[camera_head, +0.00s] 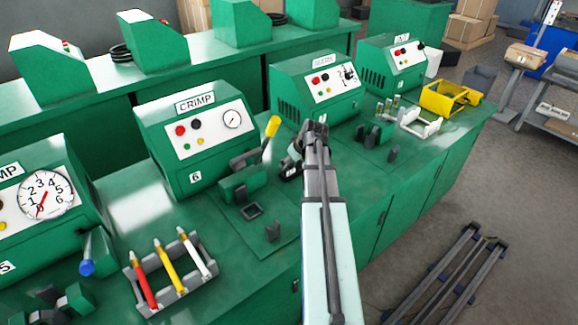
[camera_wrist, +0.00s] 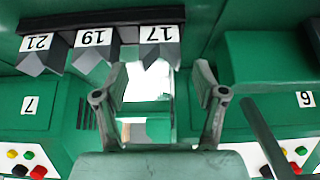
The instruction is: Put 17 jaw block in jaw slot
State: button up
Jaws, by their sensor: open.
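The 17 block (camera_wrist: 160,40) is a grey block with a pointed end and a white number label, at the right end of a dark rail in the wrist view. My gripper (camera_wrist: 160,82) is open and empty; its two fingers are apart, just below the 17 block in that picture. In the head view my gripper (camera_head: 305,145) hangs between two green machines, and my arm hides most of the rail.
Blocks 19 (camera_wrist: 92,42) and 21 (camera_wrist: 40,48) sit beside block 17. A yellow-handled lever (camera_head: 270,137) stands by machine 6. A rack of coloured pens (camera_head: 180,283) stands on the left. Machine 7 (camera_wrist: 35,110) shows in the wrist view.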

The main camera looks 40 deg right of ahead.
jog(key=b+v, duration=0.1)
jog(key=v, duration=0.7)
jog(key=shift+r, duration=0.25)
jog(key=shift+s, duration=0.1)
